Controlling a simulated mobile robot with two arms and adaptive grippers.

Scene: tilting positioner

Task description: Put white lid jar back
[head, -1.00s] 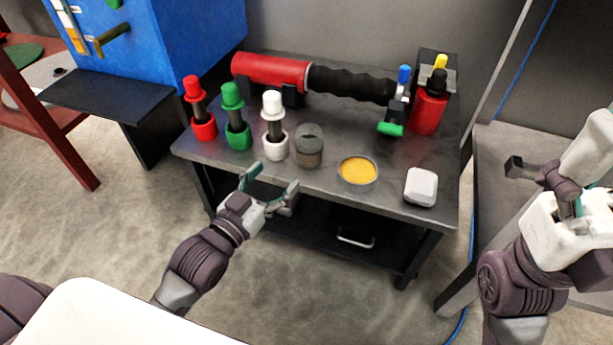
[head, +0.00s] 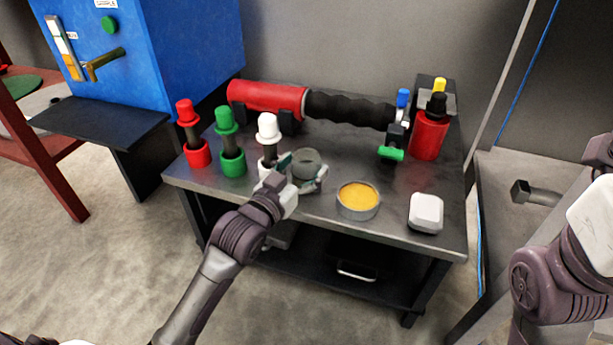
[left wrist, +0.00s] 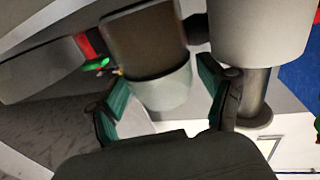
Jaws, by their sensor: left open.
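The jar (head: 306,163) stands on the dark table, right of the white-capped tool; its top looks pale grey in the head view. In the left wrist view the jar (left wrist: 150,55) has a brownish body and a pale end, and appears upside down. My left gripper (head: 300,172) is open at the jar. In the left wrist view its green-padded fingers (left wrist: 165,95) lie on either side of the pale end. I cannot tell whether they touch it. My right gripper is out of view; only my right arm shows at the right edge.
The white-capped tool (head: 268,128) stands close left of the jar, with green (head: 230,143) and red (head: 190,133) ones beyond. An orange-filled dish (head: 358,200) and a white box (head: 426,212) are to the right. A red-and-black cylinder (head: 268,100) lies behind.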

